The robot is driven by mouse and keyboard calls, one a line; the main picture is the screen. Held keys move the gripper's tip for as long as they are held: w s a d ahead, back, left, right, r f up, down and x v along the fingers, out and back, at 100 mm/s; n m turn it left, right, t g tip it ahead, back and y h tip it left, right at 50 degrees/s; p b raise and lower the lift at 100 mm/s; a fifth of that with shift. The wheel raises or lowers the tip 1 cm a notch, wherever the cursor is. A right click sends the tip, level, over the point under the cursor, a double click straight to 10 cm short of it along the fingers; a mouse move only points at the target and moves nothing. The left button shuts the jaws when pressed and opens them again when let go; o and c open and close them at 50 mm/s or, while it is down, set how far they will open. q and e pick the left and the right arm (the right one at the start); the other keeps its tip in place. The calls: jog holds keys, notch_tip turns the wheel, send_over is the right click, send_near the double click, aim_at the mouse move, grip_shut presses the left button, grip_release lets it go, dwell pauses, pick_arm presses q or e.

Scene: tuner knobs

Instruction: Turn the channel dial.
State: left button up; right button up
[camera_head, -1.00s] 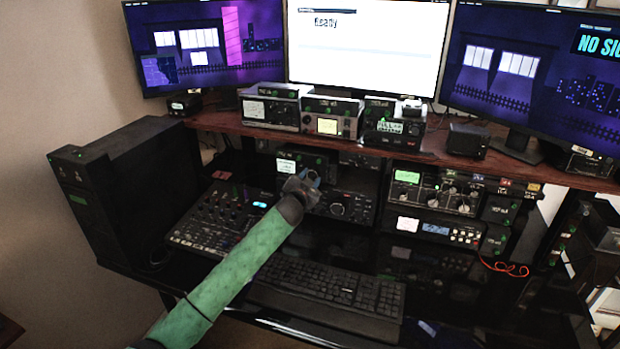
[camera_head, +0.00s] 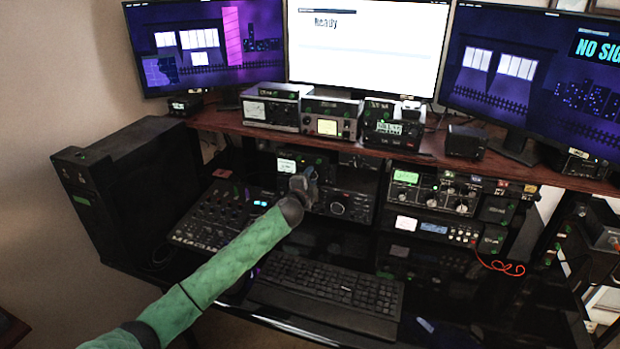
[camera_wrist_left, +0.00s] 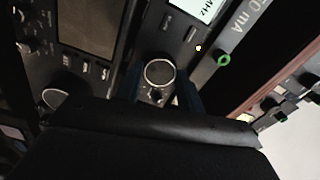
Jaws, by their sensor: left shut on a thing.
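The channel dial (camera_wrist_left: 158,73), a round dark knob with a bright rim, shows in the left wrist view below a lit display marked MHz. My left gripper (camera_wrist_left: 160,92) has its bluish fingers on either side of this dial and is shut on it. In the head view my left gripper (camera_head: 306,183) is at the front of the radio (camera_head: 287,165) with a small lit display on the lower shelf. There the gripper hides the dial. My right gripper is not in view.
A larger dial (camera_head: 338,208) sits just right of my gripper. A mixer panel (camera_head: 215,215) lies to the left, a keyboard (camera_head: 325,290) in front. More radios (camera_head: 435,195) stand at the right, under a wooden shelf (camera_head: 430,150) close above.

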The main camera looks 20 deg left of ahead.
pick_arm(q)
jog(key=shift+m, duration=0.5)
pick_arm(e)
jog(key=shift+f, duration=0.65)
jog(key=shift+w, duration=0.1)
pick_arm(q)
jog(key=o, duration=1)
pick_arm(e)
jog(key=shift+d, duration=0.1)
pick_arm(q)
jog(key=shift+s, duration=0.1)
jog(key=shift+s+f, duration=0.15)
jog(key=shift+s, duration=0.15)
jog(key=shift+s+a+b, duration=0.1)
jog(key=shift+s+b, duration=0.9)
jog(key=shift+s, duration=2.5)
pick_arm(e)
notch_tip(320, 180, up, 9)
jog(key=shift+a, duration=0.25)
